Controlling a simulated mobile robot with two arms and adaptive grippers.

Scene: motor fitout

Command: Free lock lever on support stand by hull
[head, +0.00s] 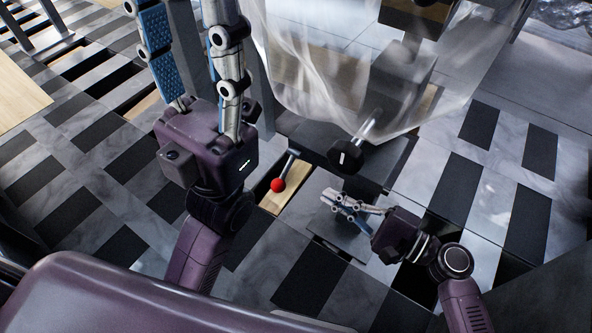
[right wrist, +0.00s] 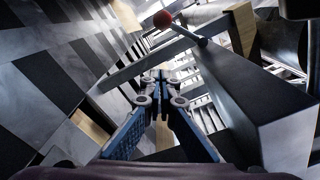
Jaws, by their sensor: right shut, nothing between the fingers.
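The lock lever (head: 278,185) has a red ball on a short metal rod and shows near the middle of the head view. In the right wrist view, the lever (right wrist: 162,19) sticks out from the dark grey support stand (right wrist: 255,105), its ball beyond my fingertips. My right gripper (head: 329,197) is shut and empty, to the right of and apart from the ball; its closed fingers also show in the right wrist view (right wrist: 160,80). My left gripper (head: 184,25) has its fingers apart, pointing up, with tips at or beyond the frame edge.
A black knob on a metal rod (head: 345,156) stands right of the lever. A translucent sheet (head: 330,75) hangs above it. The floor has dark and pale marble-like tiles (head: 225,270) with some open slots. A pale wooden panel (head: 18,92) lies at far left.

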